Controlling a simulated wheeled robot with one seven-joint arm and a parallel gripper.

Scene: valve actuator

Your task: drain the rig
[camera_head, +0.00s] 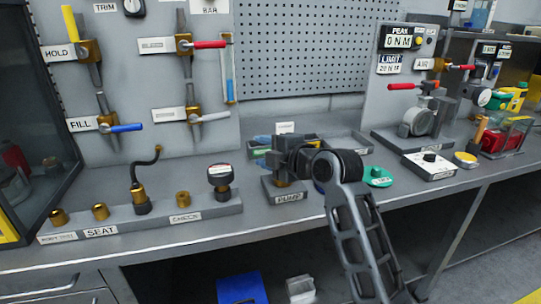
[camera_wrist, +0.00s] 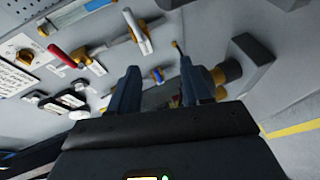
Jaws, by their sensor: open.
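The rig panel (camera_head: 180,120) carries several valves on the left in the head view. A yellow handle (camera_head: 70,22) stands upright by HOLD, and a blue handle (camera_head: 127,128) lies sideways by FILL. A red handle (camera_head: 210,44) and a white handle (camera_head: 214,116) point right; their labels are too blurred to read. The sight tube (camera_head: 229,75) shows blue liquid. My gripper (camera_wrist: 158,75) is open and empty. The blue handle (camera_wrist: 157,74) appears between its fingers but well beyond them. The red handle (camera_wrist: 60,55) and white handle (camera_wrist: 137,30) show at upper left.
A bench block (camera_head: 140,214) with brass fittings, a hose and a black knob runs below the panel. A small labelled block (camera_head: 284,190) stands under my gripper. A gauge stand (camera_head: 418,120) and a red container (camera_head: 500,140) are at right. Free air lies before the panel.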

